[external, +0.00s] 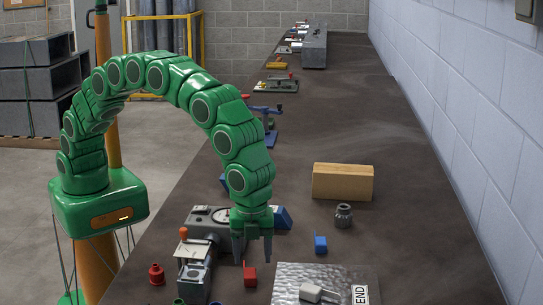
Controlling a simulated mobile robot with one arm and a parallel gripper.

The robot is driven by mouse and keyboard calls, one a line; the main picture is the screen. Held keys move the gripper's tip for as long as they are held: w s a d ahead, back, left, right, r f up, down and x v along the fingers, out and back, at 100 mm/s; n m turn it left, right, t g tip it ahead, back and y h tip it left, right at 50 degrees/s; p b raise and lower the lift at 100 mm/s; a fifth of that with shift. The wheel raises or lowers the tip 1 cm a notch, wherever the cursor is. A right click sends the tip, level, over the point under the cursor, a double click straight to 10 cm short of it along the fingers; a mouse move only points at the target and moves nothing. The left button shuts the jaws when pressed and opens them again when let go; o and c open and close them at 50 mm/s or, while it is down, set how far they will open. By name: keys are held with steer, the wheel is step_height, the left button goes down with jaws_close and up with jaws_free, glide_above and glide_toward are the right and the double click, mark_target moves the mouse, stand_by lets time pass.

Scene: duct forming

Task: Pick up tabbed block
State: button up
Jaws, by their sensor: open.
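Two small blocks with a tab on top fit the name tabbed block: a red one (250,276) and a blue one (320,243). Both rest on the dark bench. My gripper (252,257) points straight down with its two fingers apart and nothing visible between them. In the picture its fingertips are just above the red block; I cannot tell the exact height or depth gap. The blue block stands apart, to the right of my gripper.
A grey machine (194,252) with an orange-topped lever stands close left of my gripper. A red knobbed piece (156,274) is at the left edge. A metal plate (290,271) with an END label lies in front. A wooden block (342,182) and grey cylinder (343,215) stand behind right.

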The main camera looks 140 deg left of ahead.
mark_target(250, 272)
steer(key=f, duration=0.5)
steer(key=shift+s+d+f, duration=0.1)
steer(key=shift+s+d, duration=0.05)
steer(key=shift+d, duration=0.15)
steer(key=c, duration=1.1)
steer(key=shift+c, duration=0.2)
